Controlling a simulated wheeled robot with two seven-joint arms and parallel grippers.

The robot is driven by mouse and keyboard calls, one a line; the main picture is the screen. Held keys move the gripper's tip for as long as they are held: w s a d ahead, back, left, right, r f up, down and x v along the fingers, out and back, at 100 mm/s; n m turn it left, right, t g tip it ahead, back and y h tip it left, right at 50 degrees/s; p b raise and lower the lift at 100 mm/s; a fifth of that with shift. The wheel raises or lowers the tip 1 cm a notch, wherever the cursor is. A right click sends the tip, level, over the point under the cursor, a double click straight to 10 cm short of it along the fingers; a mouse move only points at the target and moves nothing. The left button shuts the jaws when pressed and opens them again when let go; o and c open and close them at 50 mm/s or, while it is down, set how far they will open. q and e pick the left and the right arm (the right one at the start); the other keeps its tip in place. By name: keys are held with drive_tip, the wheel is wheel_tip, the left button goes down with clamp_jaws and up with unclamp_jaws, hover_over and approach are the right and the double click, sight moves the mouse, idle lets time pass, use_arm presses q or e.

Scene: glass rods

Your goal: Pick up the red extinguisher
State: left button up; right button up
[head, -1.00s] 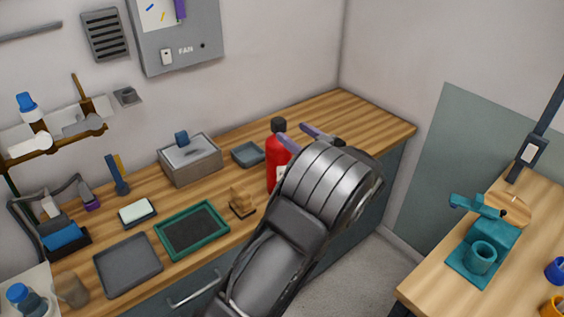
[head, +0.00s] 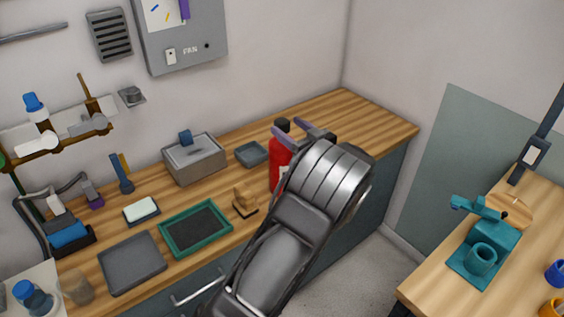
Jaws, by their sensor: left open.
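The red extinguisher (head: 277,163) stands upright on the wooden counter (head: 347,119) towards its right part, with a dark top. My left gripper (head: 295,130) is at its upper right side, with purple-grey fingers apart near the dark top. My forearm and wrist hide the extinguisher's right and lower side. I cannot tell whether the fingers touch it. My right gripper is not in view.
A grey box (head: 194,160) and a small dark tray (head: 251,154) stand left of the extinguisher. A small wooden item (head: 244,201) and a green-framed tray (head: 195,229) lie nearer the front edge. The counter's right end is clear.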

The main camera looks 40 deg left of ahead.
use_arm(q)
drive_tip(key=p+x, duration=0.1)
drive_tip(key=x, duration=0.2)
drive_tip(key=shift+w+a, duration=0.1)
drive_tip(key=shift+a, duration=0.25)
drive_tip(key=shift+c, duration=0.3)
clamp_jaws()
idle(0.4)
idle(0.7)
drive_tip(key=shift+r, duration=0.15)
